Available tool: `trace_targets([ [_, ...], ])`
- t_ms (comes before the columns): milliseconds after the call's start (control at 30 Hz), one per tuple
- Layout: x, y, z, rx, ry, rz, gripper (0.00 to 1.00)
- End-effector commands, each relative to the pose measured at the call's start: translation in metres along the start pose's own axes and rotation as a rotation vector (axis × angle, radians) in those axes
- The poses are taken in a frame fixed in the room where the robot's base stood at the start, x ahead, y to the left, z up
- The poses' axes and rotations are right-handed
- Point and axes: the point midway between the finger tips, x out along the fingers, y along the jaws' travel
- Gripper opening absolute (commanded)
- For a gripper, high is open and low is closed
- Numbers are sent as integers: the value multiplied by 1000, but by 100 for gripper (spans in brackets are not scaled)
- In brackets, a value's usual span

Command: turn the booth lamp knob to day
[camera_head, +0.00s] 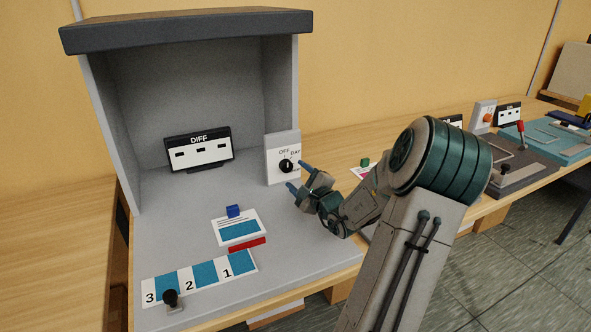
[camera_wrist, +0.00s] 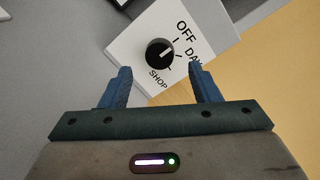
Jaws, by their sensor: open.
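The booth lamp knob (camera_head: 286,166) is black and round, on a white upright panel (camera_head: 270,153) at the booth's right side. The wrist view shows the knob (camera_wrist: 160,53) with the printed words OFF, DAY and SHOP around it. A light pointer line on the knob slants to the upper right there, toward the OFF side; its exact setting is hard to tell. My gripper (camera_head: 298,177) is open and empty, just in front of the panel. In the wrist view its blue fingers (camera_wrist: 160,70) stand apart, with the knob ahead between and slightly beyond their tips.
More equipment stands on the bench at right.

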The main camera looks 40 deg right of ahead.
Motion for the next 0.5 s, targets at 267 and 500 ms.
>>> trace_targets([
  [267, 35, -1, 0, 0, 1, -1, 56],
  [500, 39, 0, -1, 0, 2, 0, 56],
])
